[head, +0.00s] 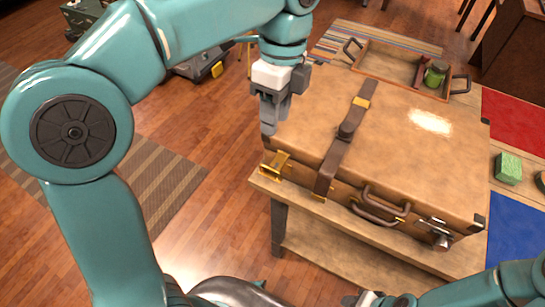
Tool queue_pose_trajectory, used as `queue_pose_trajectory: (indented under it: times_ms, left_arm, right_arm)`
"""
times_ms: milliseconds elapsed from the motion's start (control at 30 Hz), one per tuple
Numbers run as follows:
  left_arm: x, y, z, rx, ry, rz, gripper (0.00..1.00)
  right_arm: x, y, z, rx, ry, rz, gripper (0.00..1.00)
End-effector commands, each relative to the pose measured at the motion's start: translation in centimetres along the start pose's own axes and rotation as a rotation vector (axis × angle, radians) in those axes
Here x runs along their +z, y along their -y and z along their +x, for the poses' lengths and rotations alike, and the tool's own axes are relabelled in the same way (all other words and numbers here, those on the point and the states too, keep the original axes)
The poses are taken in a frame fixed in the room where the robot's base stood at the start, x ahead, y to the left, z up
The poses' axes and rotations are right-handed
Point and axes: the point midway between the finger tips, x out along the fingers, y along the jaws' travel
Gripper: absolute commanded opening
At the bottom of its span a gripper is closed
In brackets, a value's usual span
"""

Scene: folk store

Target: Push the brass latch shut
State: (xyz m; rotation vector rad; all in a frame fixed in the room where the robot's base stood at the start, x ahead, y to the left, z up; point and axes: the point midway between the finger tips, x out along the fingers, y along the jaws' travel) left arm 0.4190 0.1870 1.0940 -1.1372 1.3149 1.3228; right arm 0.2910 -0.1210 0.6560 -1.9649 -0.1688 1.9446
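A tan suitcase (420,150) with dark corners lies closed on a wooden table. A brass latch (275,165) sits at the left end of its front face, its plate sticking outward from the case. A second, silvery latch (437,234) is at the right end of the front. My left gripper (270,128) points down just above the brass latch, by the case's left front corner, apparently apart from it. Its fingers overlap in this view, so their gap is hidden. My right gripper (368,299) shows only partly at the bottom edge, below the table front.
A brown strap (345,140) crosses the lid, and a handle (381,205) sticks out in front. A wooden tray (390,65) with a green jar (435,75) stands behind. A green block (508,168) lies at right. Open floor is left of the table.

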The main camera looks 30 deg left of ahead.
Motion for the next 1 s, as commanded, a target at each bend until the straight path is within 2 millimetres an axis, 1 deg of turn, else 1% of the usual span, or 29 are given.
queue_pose_trajectory:
  times_ms: [33, 200, 400, 500, 633, 900, 933, 967, 1000]
  left_arm:
    - [0.1, -0.1, 1.7, 0.003, 0.0, -0.001, 0.37]
    - [0.1, -0.1, 5.7, 0.002, 0.0, -0.001, 0.37]
    - [0.1, 0.0, 9.6, 0.001, 0.0, -0.001, 0.37]
    - [0.0, 0.1, 10.8, 0.0, 0.0, -0.001, 0.37]
    - [0.0, 0.2, 11.6, -0.001, 0.0, -0.001, 0.37]
    - [0.0, 0.3, 11.7, -0.001, -0.001, -0.001, 0.37]
    - [0.0, 0.3, 11.7, -0.001, -0.001, -0.001, 0.34]
    - [0.0, 0.3, 11.7, -0.001, -0.001, -0.001, 0.24]
    - [0.0, 0.3, 11.7, -0.001, -0.001, -0.001, 0.11]
  right_arm:
    - [0.0, -0.3, 0.8, 0.0, 0.0, 0.0, 0.43]
    - [0.0, -0.6, 1.6, 0.0, 0.0, 0.0, 0.43]
    - [0.0, -0.8, 2.2, 0.0, 0.0, 0.0, 0.43]
    - [-0.1, -0.8, 2.4, 0.0, 0.0, 0.0, 0.43]
    - [-0.1, -0.9, 2.5, 0.0, 0.0, 0.0, 0.43]
    - [-0.1, -0.9, 2.4, 0.0, 0.0, 0.0, 0.43]
    - [-0.1, -0.9, 2.4, 0.0, 0.0, 0.0, 0.43]
    - [-0.1, -0.9, 2.4, 0.0, 0.0, 0.0, 0.43]
    - [-0.1, -0.9, 2.4, 0.0, 0.0, 0.0, 0.43]
